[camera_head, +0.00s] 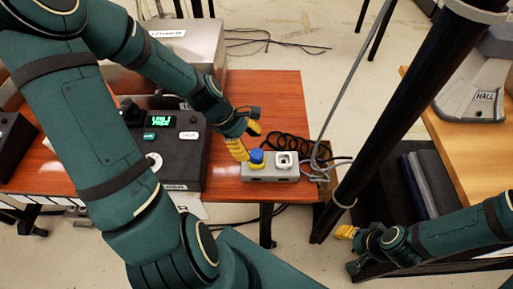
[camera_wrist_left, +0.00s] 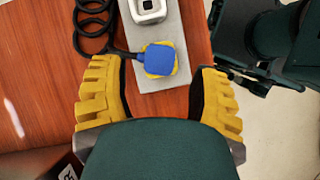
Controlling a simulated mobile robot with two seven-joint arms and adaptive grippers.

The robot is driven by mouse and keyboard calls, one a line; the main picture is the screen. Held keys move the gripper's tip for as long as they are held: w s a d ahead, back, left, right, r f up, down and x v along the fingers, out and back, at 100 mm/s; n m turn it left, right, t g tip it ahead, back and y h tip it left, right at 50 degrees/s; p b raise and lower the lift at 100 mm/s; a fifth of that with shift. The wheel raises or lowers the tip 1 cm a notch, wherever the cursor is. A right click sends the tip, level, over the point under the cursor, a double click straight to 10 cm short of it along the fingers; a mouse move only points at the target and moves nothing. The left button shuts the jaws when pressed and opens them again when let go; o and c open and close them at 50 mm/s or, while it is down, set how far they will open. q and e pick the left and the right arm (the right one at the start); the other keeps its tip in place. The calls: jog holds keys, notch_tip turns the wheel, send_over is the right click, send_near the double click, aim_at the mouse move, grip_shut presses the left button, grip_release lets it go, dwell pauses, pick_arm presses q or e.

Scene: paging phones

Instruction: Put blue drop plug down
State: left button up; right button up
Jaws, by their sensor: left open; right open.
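The blue drop plug (camera_head: 257,155) sits on a yellow-rimmed seat of a grey two-place block (camera_head: 270,174) at the right end of the red-brown table. In the left wrist view the plug (camera_wrist_left: 157,54) lies between the yellow fingertips, with a gap on each side, its black cord leaving at the left. My left gripper (camera_head: 244,139) is open beside the plug, holding nothing. The block's other place holds a white square socket (camera_head: 283,160), which also shows in the left wrist view (camera_wrist_left: 149,8). My right gripper (camera_head: 350,240) is open and empty, low at right, away from the table.
A dark console (camera_head: 183,150) with a green display stands left of the block. A coiled black cord (camera_head: 285,142) lies behind the block. A black post (camera_head: 375,110) and a grey cable (camera_head: 350,85) stand to the right. A wooden table (camera_head: 455,130) carries a grey HALL unit (camera_head: 475,95).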

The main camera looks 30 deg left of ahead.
pick_arm(q)
jog(key=p+v, duration=0.1)
jog(key=v, duration=0.6)
jog(key=shift+r+p, duration=0.2)
jog(key=shift+p, duration=0.1)
pick_arm(e)
jog(key=shift+s+r, duration=0.2)
jog(key=shift+r, duration=0.9)
